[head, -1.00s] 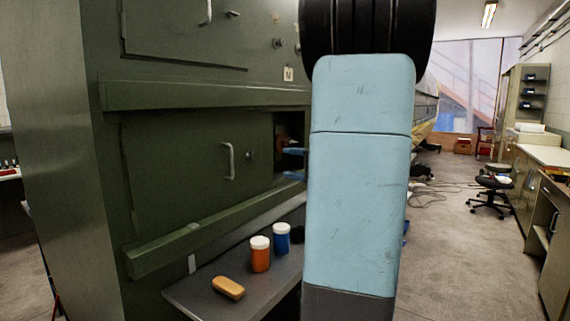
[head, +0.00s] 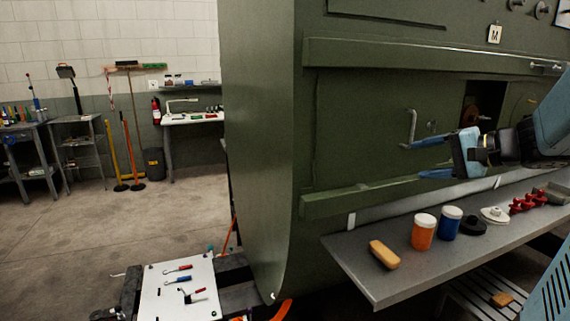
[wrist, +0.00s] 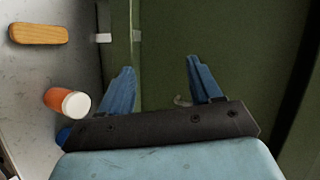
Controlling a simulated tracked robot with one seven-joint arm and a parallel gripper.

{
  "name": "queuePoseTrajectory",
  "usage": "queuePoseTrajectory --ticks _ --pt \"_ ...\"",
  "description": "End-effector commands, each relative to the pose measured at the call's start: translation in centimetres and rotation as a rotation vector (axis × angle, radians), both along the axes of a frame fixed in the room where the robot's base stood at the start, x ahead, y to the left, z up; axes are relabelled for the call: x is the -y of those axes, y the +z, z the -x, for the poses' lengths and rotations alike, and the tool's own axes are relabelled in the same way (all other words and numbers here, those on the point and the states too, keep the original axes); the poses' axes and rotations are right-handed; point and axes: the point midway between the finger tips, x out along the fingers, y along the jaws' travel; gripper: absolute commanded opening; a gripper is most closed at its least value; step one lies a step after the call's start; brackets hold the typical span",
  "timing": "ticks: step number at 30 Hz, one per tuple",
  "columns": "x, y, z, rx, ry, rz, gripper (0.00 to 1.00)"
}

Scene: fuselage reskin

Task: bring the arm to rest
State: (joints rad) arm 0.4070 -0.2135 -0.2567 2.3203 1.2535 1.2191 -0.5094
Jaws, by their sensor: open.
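My gripper (head: 432,158) is at the right of the head view, in front of the green fuselage panel (head: 370,130) and above the grey shelf. In the wrist view my gripper (wrist: 160,85) shows its two blue fingers spread apart with nothing between them. The green panel (wrist: 160,50) and a small handle show beyond the fingers. My light blue arm comes in from the right edge of the head view; most of it is out of frame.
The grey shelf (head: 350,257) below my gripper holds an orange jar (head: 423,232), a blue jar (head: 449,224), a tan block (head: 384,254) and several red parts (head: 528,203). A white board (head: 180,290) with tools stands at lower left. The floor (head: 100,230) on the left is open.

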Motion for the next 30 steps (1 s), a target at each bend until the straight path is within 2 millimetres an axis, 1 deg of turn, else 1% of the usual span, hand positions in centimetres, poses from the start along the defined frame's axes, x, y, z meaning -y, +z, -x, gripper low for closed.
queuePoseTrajectory --ticks 1,3,6,10,12,15,19,21,24,30 --pt "-2.4 -0.3 1.4 -0.032 0.061 0.06 0.64" --pt "-4.8 -1.3 3.3 -0.083 0.13 0.149 0.64" --pt "-7.4 -2.6 6.1 -0.14 0.216 0.293 0.64" --pt "-9.4 -4.0 9.6 -0.185 0.301 0.499 0.64" --pt "-9.9 -4.7 11.3 -0.194 0.335 0.618 0.64" --pt "-10.1 -5.3 13.4 -0.186 0.369 0.79 0.64" --pt "-9.8 -5.4 15.2 -0.151 0.386 0.989 0.64" --pt "-9.6 -5.3 15.8 -0.127 0.387 1.075 0.64" --pt "-9.3 -5.1 16.4 -0.1 0.385 1.159 0.64" --pt "-9.1 -5.0 16.6 -0.082 0.379 1.214 0.64"
